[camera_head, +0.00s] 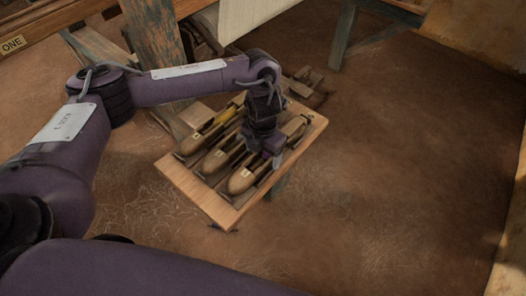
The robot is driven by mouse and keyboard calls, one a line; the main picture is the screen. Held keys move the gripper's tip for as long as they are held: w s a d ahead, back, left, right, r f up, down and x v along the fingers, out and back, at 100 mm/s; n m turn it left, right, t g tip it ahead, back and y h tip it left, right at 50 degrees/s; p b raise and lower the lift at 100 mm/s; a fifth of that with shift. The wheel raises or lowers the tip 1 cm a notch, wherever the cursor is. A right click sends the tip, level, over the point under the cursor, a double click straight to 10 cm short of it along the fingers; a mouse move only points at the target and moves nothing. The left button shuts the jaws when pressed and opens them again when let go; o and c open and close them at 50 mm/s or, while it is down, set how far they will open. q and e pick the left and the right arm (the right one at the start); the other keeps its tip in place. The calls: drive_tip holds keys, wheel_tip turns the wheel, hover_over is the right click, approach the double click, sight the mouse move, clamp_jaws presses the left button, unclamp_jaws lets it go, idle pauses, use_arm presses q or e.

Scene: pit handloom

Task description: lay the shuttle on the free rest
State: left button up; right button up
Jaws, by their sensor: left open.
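A small wooden stand (190,190) shows in the middle of the head view, with its top tilted in the picture. Three long wooden shuttles lie side by side on it. The left shuttle (192,144) has a yellow part inside. The middle shuttle (216,160) lies beside it. The right shuttle (242,181) runs under my left gripper (271,156), which hides its middle. My left gripper is open and points down at this shuttle; I cannot tell whether it touches it. I cannot make out which rest is free. My right gripper is out of view.
The loom's wooden post (155,45) and a roll of pale cloth (245,15) stand behind the stand. The earthen floor (400,170) to the right is clear.

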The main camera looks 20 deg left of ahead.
use_arm(q)
wheel_tip(320, 180, up, 3)
drive_tip(key=p, duration=0.3)
drive_tip(key=shift+r, duration=0.2)
wheel_tip(320, 180, up, 5)
drive_tip(key=p, duration=0.4)
drive_tip(key=shift+f, duration=0.2)
idle(0.3)
